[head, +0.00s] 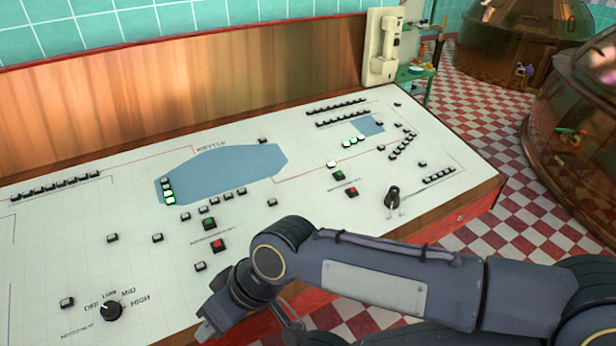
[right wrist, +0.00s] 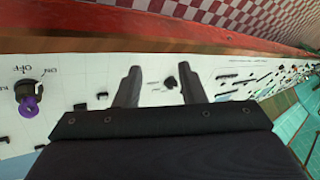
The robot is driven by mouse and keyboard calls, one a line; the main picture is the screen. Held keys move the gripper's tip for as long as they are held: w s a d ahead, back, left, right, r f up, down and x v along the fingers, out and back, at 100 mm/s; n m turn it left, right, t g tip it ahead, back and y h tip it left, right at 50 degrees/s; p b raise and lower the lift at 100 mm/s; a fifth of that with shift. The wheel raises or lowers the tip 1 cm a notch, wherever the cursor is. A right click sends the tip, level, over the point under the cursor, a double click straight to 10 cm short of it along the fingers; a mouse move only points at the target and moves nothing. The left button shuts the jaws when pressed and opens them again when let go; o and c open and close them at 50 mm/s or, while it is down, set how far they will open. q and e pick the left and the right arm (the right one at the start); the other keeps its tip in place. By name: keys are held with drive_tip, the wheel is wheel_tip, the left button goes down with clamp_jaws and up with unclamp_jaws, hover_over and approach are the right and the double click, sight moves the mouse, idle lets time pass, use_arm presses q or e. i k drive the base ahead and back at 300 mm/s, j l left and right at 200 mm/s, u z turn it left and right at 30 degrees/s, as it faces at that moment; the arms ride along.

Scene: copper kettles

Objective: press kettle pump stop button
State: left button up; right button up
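The white control panel (head: 90,225) carries two red buttons. One red button (head: 218,245) sits below a green button (head: 209,223) left of my right arm. The other red button (head: 352,191) sits below a second green button (head: 340,175), farther right. Their labels are too small to read, so I cannot tell which is the kettle pump stop. My right gripper (head: 228,312) is low over the panel's front edge, nearer the left red button and apart from it. In the right wrist view its fingers (right wrist: 160,78) are spread, with nothing held. My left gripper is out of view.
A black rotary knob (head: 111,310) marked OFF, LOW, MID, HIGH stands at lower left. A black lever (head: 392,197) stands near the right edge. A purple-topped switch (right wrist: 27,98) shows in the right wrist view. A wall telephone (head: 383,45) and copper kettles (head: 525,35) are beyond.

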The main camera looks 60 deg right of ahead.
sight(352, 191)
drive_tip(key=z, duration=2.5)
